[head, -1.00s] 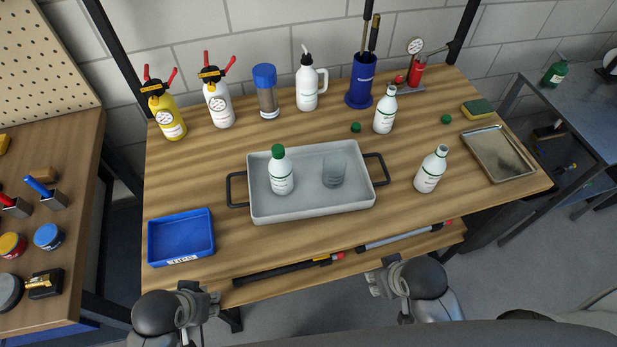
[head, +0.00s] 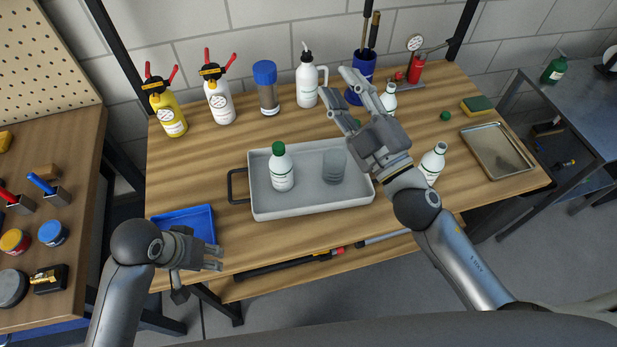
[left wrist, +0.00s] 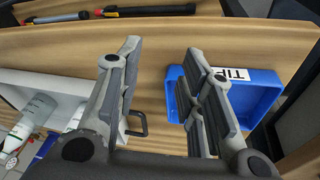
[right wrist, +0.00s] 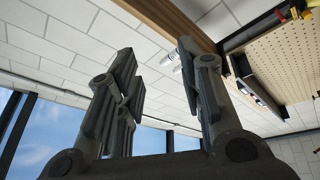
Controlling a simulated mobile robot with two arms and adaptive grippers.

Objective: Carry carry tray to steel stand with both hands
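The light grey carry tray (head: 310,207) lies on the wooden table, with a green-capped white bottle (head: 281,168) and a translucent grey beaker (head: 334,166) standing in it. Its left black handle (head: 238,186) is in plain view; its right handle is hidden behind my right arm. My left gripper (head: 216,258) is open and empty in front of the blue bin, left of the tray. The left wrist view also shows the tray handle (left wrist: 138,124). My right gripper (head: 348,98) is open and empty, raised above the tray's right end, fingers pointing up and back.
A blue bin (head: 208,222) sits left of the tray. An uncapped white bottle (head: 433,163) stands right of it, partly behind my right arm. A metal pan (head: 498,150) lies at the table's right end. Several bottles line the back. A darker bench (head: 580,125) stands at right.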

